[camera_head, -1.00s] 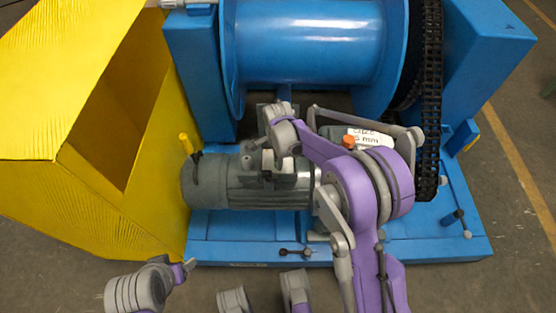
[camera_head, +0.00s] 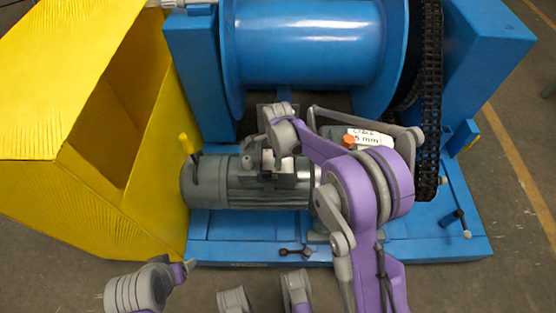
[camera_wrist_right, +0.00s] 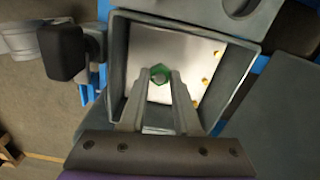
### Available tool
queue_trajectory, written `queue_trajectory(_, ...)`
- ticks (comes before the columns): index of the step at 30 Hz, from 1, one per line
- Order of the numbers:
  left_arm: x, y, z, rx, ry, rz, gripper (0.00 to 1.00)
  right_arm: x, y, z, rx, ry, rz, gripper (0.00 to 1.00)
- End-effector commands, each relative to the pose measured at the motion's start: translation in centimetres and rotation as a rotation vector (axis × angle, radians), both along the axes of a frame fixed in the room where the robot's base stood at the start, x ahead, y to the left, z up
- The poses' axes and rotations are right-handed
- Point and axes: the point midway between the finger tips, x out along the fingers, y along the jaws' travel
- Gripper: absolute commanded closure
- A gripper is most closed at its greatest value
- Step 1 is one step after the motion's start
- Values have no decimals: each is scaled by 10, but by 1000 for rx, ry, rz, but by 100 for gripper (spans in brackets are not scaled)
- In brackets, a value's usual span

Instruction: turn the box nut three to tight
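The box nut (camera_wrist_right: 160,74), which shows green in the right wrist view, sits inside an open grey box with a pale floor (camera_wrist_right: 190,48). The two fingers of my right gripper (camera_wrist_right: 161,80) reach into the box, one on each side of the nut. They appear shut on it, with little or no gap showing. In the head view, the box sits on the grey motor (camera_head: 245,190). My right arm bends over the motor and hides part of the box and the fingertips.
Several brass-coloured studs or nuts (camera_wrist_right: 205,82) stand along the right inside of the box. A dark knob (camera_wrist_right: 62,52) is just left of it. A blue drum (camera_head: 305,45), a black chain (camera_head: 429,100) and a yellow guard (camera_head: 75,75) surround the motor.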

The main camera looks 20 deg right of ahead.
Motion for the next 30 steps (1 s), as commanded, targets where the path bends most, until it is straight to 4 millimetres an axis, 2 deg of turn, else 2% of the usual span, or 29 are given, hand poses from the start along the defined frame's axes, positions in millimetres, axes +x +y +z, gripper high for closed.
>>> queue_trajectory(1,0,0,0,0,0,0,23,1,-1,2,-1,-4,0,61)
queue_trajectory(5,0,0,0,0,0,0,23,1,0,1,0,-3,0,40)
queue_trajectory(13,0,0,0,0,0,0,23,0,0,1,0,-1,1,40)
queue_trajectory(16,0,0,2,0,-1,0,23,0,0,6,0,-1,1,40)
queue_trajectory(20,-1,0,9,0,-3,0,23,0,0,26,0,-2,1,40)
queue_trajectory(30,-3,0,28,0,-9,0,23,0,0,92,0,-2,0,40)
